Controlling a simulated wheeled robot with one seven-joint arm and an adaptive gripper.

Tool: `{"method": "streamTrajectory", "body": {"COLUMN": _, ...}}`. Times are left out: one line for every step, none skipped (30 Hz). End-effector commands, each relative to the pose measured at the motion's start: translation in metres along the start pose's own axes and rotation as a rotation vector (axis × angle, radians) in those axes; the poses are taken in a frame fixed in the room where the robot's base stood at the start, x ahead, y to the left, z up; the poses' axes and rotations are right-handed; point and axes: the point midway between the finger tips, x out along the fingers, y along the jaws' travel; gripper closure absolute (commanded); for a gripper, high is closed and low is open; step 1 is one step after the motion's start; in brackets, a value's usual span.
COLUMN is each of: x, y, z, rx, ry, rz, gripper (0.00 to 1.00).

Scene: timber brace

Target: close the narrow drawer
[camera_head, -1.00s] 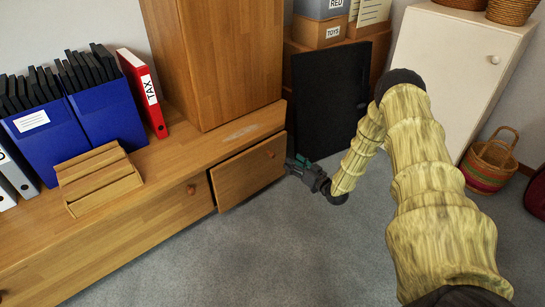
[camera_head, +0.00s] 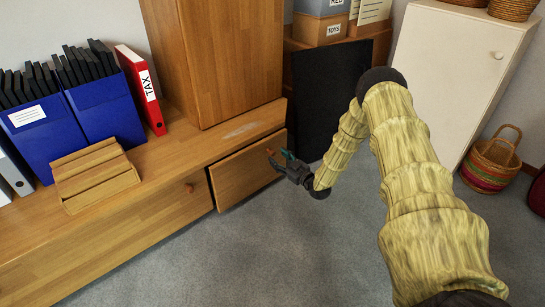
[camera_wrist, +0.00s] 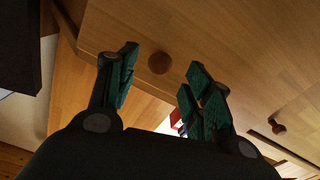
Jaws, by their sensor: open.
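The narrow drawer (camera_head: 246,174) is in the low wooden cabinet, right of the wider front. It stands partly open, with a dark gap along its left edge and top. Its round knob shows in the wrist view (camera_wrist: 160,63), between and beyond my fingertips. My gripper (camera_head: 281,159) is open and empty, close in front of the drawer's right part, near the knob. In the wrist view my green-padded fingers (camera_wrist: 160,80) are spread on either side of the knob. I cannot tell whether they touch the drawer front.
The wider drawer front (camera_head: 150,215) with its own knob is to the left. A tall wooden cabinet (camera_head: 220,60) stands on top. A black panel (camera_head: 326,100) is behind my gripper. The grey carpet (camera_head: 270,250) in front is clear.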

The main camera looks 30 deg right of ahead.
Motion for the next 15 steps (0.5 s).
{"method": "streamTrajectory", "body": {"x": 0.009, "y": -0.001, "z": 0.004, "rx": -0.001, "ry": 0.001, "rz": 0.0, "gripper": 0.49}}
{"method": "streamTrajectory", "body": {"x": 0.013, "y": -0.001, "z": 0.004, "rx": -0.001, "ry": 0.001, "rz": 0.0, "gripper": 0.49}}
{"method": "streamTrajectory", "body": {"x": 0.019, "y": -0.001, "z": 0.003, "rx": -0.001, "ry": 0.001, "rz": 0.0, "gripper": 0.49}}
{"method": "streamTrajectory", "body": {"x": 0.023, "y": -0.001, "z": 0.003, "rx": -0.001, "ry": 0.001, "rz": 0.0, "gripper": 0.49}}
{"method": "streamTrajectory", "body": {"x": 0.027, "y": -0.001, "z": 0.003, "rx": -0.001, "ry": 0.001, "rz": 0.0, "gripper": 0.49}}
{"method": "streamTrajectory", "body": {"x": 0.032, "y": -0.001, "z": 0.003, "rx": -0.001, "ry": 0.001, "rz": -0.001, "gripper": 0.49}}
{"method": "streamTrajectory", "body": {"x": 0.035, "y": -0.001, "z": 0.003, "rx": -0.001, "ry": 0.001, "rz": -0.001, "gripper": 0.49}}
{"method": "streamTrajectory", "body": {"x": 0.038, "y": -0.001, "z": 0.003, "rx": -0.001, "ry": 0.0, "rz": -0.001, "gripper": 0.49}}
{"method": "streamTrajectory", "body": {"x": 0.041, "y": -0.001, "z": 0.003, "rx": -0.001, "ry": -0.001, "rz": -0.001, "gripper": 0.49}}
{"method": "streamTrajectory", "body": {"x": 0.043, "y": -0.001, "z": 0.002, "rx": -0.001, "ry": -0.001, "rz": -0.001, "gripper": 0.49}}
{"method": "streamTrajectory", "body": {"x": 0.045, "y": -0.001, "z": 0.002, "rx": -0.001, "ry": 0.0, "rz": -0.001, "gripper": 0.49}}
{"method": "streamTrajectory", "body": {"x": 0.047, "y": -0.001, "z": 0.001, "rx": 0.0, "ry": 0.0, "rz": 0.0, "gripper": 0.49}}
{"method": "streamTrajectory", "body": {"x": 0.048, "y": -0.001, "z": 0.001, "rx": 0.0, "ry": 0.0, "rz": 0.0, "gripper": 0.49}}
{"method": "streamTrajectory", "body": {"x": 0.049, "y": 0.0, "z": 0.001, "rx": 0.0, "ry": 0.0, "rz": 0.0, "gripper": 0.49}}
{"method": "streamTrajectory", "body": {"x": 0.05, "y": 0.0, "z": 0.001, "rx": 0.0, "ry": -0.001, "rz": 0.0, "gripper": 0.49}}
